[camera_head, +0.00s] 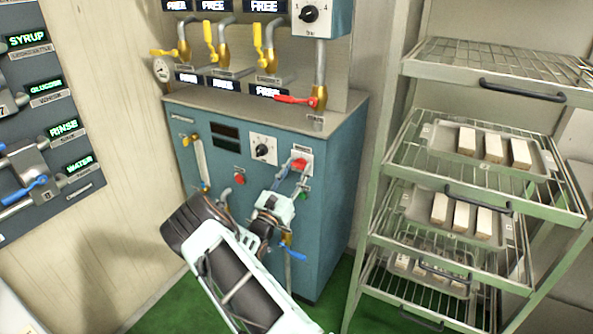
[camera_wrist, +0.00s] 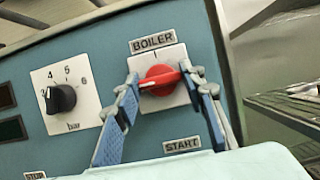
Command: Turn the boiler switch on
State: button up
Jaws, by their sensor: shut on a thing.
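The boiler switch is a red rotary knob (camera_wrist: 158,82) on a white square plate under a "BOILER" label (camera_wrist: 153,42). In the wrist view its grip bar lies nearly level, the right end slightly higher. My gripper (camera_wrist: 160,76) has one finger on each side of the knob, closed on the ends of the bar. In the head view the red switch (camera_head: 299,163) is at the upper right of the blue boiler cabinet (camera_head: 335,170), with my gripper (camera_head: 295,173) reaching it from below. The fingers partly hide the plate.
A black bar dial (camera_wrist: 61,99) is left of the switch and a START label (camera_wrist: 182,145) below. Yellow-handled valves (camera_head: 210,40) and a red lever (camera_head: 297,100) are above the cabinet. A wire rack (camera_head: 410,150) with trays stands close on the right.

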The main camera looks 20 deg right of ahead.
jog(key=shift+f+m+b, duration=0.1)
jog(key=shift+m+b, duration=0.25)
jog(key=shift+m, duration=0.05)
jog(key=m+g+h+b, duration=0.1)
jog(key=m, duration=0.1)
jog(key=shift+a+f+m+g+b, duration=0.1)
jog(key=shift+m+g+b, duration=0.2)
jog(key=shift+m+b, duration=0.1)
jog(key=m+g+b, duration=0.2)
jog(key=m, duration=0.1)
jog(key=m+g+h+b, duration=0.1)
jog(key=m+b, duration=0.1)
jog(key=m, duration=0.2)
jog(key=shift+w+m+g, duration=0.1)
jog(key=shift+m+g, duration=0.2)
jog(key=shift+g, duration=0.1)
jog(key=shift+a+r+m+g+y+b, duration=0.1)
jog(key=shift+m+g+y+b, duration=0.25)
jog(key=shift+m+g+b, duration=1)
jog(key=shift+d+r+m+t+y+b, duration=0.15)
jog(key=shift+m+y+b, duration=0.4)
jog(key=shift+m, duration=1.85)
jog(key=shift+a+r+m+g+y+b, duration=0.15)
jog(key=shift+m+g+b, duration=0.55)
jog(key=shift+m+b, duration=0.8)
jog(key=shift+m+p, duration=0.3)
jog(key=shift+m, duration=0.25)
jog(key=o, duration=1.2)
jog(key=shift+c, duration=0.2)
jog(key=v, duration=1.2)
